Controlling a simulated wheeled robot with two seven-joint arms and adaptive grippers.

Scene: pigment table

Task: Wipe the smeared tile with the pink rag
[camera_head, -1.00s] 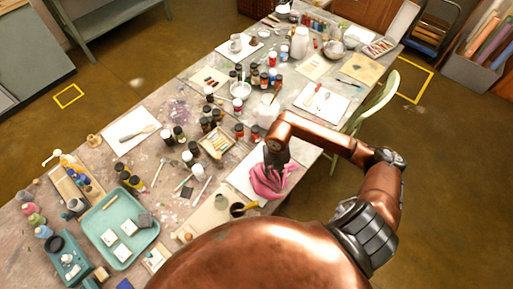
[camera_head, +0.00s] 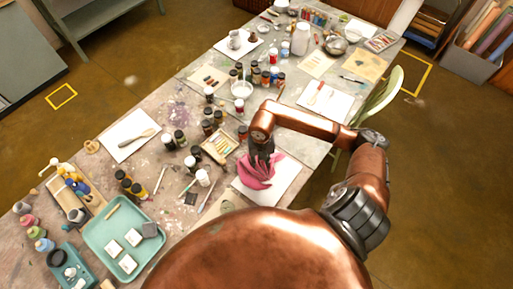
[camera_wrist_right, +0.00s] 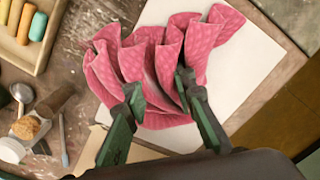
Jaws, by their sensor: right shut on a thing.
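The pink rag (camera_head: 258,170) is bunched up under my right gripper (camera_head: 262,150) in the head view. In the right wrist view the folded pink rag (camera_wrist_right: 160,60) sits between the dark fingers of my right gripper (camera_wrist_right: 160,85), which is shut on it. The rag lies over a white tile (camera_head: 287,180), which also shows in the right wrist view (camera_wrist_right: 250,70). The rag covers part of the tile, and I see no smear on the bare part. My left gripper is not in view.
A wooden box of pastels (camera_head: 219,146) stands just left of the rag. Several dark paint bottles crowd the table behind it. A teal tray (camera_head: 124,238) lies at the lower left. A pale green chair (camera_head: 380,108) stands by the table's right edge.

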